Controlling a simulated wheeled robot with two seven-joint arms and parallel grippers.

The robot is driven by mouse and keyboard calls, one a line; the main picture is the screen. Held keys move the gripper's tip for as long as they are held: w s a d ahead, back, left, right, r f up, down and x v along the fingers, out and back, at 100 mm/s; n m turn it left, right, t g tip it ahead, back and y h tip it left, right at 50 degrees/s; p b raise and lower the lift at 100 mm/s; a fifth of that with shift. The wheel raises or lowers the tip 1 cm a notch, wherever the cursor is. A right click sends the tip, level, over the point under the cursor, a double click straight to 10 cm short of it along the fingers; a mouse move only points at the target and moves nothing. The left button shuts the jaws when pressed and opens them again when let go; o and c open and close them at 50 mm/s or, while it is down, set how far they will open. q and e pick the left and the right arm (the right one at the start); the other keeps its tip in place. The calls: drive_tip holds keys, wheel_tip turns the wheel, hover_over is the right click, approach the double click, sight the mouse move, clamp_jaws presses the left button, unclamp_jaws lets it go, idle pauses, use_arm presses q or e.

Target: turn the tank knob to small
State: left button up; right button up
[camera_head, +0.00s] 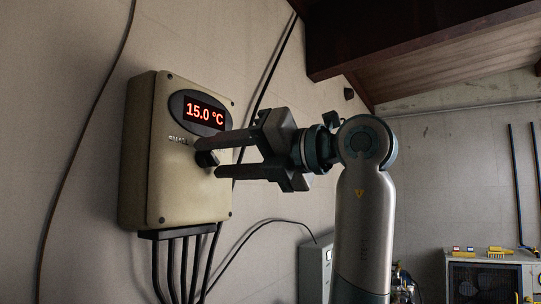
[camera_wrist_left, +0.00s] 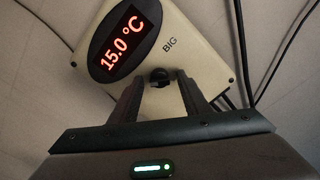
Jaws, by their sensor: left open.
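The tank control box (camera_head: 185,190) is beige and fixed to the wall, with a lit red display (camera_head: 205,113) reading 15.0 °C. Its small dark knob (camera_head: 207,158) sits below the display; it also shows in the wrist view (camera_wrist_left: 159,78). My left gripper (camera_head: 209,155) is open, one finger on either side of the knob. Whether the fingers touch it I cannot tell. My right gripper is not in view.
Several dark cables (camera_head: 185,262) hang from the box's underside, and others run along the wall. A grey box (camera_head: 315,270) stands lower down behind my arm. A cabinet (camera_head: 490,275) with small coloured items on top is at far right. A dark beam crosses the ceiling.

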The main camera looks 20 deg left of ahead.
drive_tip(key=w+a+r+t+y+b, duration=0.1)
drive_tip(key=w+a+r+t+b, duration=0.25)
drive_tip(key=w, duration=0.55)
use_arm(q)
drive_tip(key=s+d+p, duration=0.1)
drive_tip(key=d+p, duration=0.4)
drive_tip(key=d, duration=1.2)
drive_tip(key=shift+s, duration=0.15)
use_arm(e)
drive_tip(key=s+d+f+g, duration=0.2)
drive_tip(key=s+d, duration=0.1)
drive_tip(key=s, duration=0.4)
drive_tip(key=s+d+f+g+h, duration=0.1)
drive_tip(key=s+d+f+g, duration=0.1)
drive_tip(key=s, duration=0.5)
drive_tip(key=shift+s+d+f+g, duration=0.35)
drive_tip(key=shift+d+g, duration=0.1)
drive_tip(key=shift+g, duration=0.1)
